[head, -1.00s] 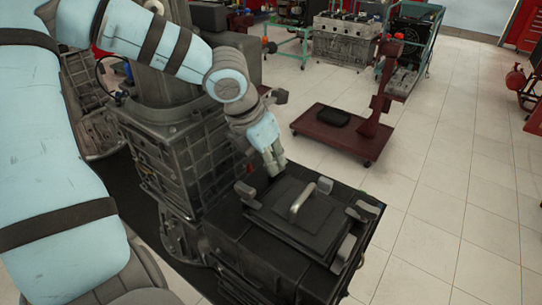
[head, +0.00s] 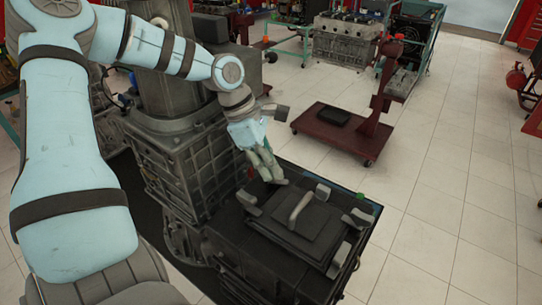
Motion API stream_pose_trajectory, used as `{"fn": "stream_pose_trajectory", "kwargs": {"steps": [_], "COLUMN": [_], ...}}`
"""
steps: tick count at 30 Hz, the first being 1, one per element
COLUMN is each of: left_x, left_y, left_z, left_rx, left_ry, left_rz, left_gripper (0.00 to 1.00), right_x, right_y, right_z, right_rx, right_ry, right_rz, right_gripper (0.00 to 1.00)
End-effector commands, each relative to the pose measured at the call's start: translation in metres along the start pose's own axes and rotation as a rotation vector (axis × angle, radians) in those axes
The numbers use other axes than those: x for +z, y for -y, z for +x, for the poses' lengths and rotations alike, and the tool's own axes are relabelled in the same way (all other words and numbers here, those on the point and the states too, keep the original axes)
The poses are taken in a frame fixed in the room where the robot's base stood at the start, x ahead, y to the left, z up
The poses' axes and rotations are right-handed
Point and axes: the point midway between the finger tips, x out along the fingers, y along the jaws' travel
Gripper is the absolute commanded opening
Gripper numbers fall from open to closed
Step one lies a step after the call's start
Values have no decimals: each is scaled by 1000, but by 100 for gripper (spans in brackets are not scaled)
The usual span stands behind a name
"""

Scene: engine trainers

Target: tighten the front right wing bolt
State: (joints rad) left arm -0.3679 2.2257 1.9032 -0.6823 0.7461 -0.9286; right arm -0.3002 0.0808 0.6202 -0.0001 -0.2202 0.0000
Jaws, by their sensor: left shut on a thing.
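A black box (head: 255,262) stands low in front of me, with a dark lid (head: 285,229) that has a pale bar handle (head: 299,207) in its middle. Grey wing bolts stand around the lid: one at the left (head: 248,200), one at the back (head: 322,192), one at the right (head: 359,218) and one at the near right (head: 339,258). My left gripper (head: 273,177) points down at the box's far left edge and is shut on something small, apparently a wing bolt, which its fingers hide. My right gripper is out of view.
A grey engine block (head: 185,165) stands close on the left, beside my left arm. A dark red stand (head: 330,135) with a black item on its base is behind the box. The tiled floor to the right is clear.

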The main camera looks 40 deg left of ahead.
Motion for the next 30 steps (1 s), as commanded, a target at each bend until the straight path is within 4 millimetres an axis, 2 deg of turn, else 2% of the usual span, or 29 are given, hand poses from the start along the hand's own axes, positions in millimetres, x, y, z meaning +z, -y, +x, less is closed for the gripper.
{"fn": "stream_pose_trajectory", "kwargs": {"steps": [15,30], "left_x": [0,1], "left_y": [-4,-4], "left_z": [2,1], "left_rx": [-140,-178], "left_ry": [-2,-2], "left_rz": [359,445], "left_gripper": [0,0], "right_x": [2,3], "right_y": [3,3], "right_z": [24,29], "right_rx": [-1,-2], "right_ry": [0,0], "right_rz": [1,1], "right_gripper": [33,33]}}
